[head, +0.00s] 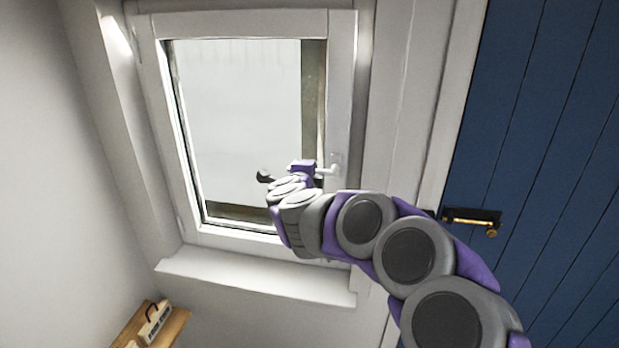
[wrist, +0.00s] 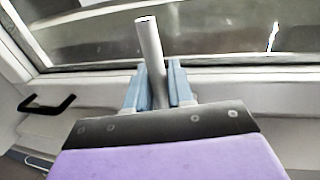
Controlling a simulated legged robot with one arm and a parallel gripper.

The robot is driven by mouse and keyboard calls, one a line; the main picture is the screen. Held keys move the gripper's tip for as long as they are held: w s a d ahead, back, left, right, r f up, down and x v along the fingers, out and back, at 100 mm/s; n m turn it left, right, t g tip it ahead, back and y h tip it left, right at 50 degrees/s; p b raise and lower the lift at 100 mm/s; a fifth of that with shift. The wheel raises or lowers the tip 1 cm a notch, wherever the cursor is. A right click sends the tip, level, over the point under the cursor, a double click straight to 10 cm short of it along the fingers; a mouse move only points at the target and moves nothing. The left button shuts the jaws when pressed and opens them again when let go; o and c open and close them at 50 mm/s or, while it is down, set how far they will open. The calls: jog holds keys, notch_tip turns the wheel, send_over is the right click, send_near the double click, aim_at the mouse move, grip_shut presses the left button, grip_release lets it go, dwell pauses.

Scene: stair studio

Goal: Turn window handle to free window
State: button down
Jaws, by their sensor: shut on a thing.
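The white window (head: 343,75) is in the upper middle of the head view, its sash sitting in its frame. Its pale lever handle (head: 333,165) is on the right side of the sash, pointing left towards my gripper. My gripper (head: 308,168) is at the handle's lever. In the wrist view, the grey-white lever (wrist: 149,42) stands up between the blue-grey fingers of my gripper (wrist: 153,88), which are shut on it. The lever's free end sticks out past the fingertips. In the head view my gripper hides part of the lever.
A blue plank door (head: 545,150) with a dark and brass latch (head: 473,219) is on the right. A white sill (head: 255,278) runs below the window. A wooden shelf (head: 172,329) with small items is at lower left. A black handle (wrist: 47,104) shows left in the wrist view.

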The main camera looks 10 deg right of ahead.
dwell(0.4)
jog(key=c, duration=1.1)
grip_release()
jog(key=p+v, duration=0.1)
jog(key=v, duration=1.6)
jog(key=shift+s, duration=0.1)
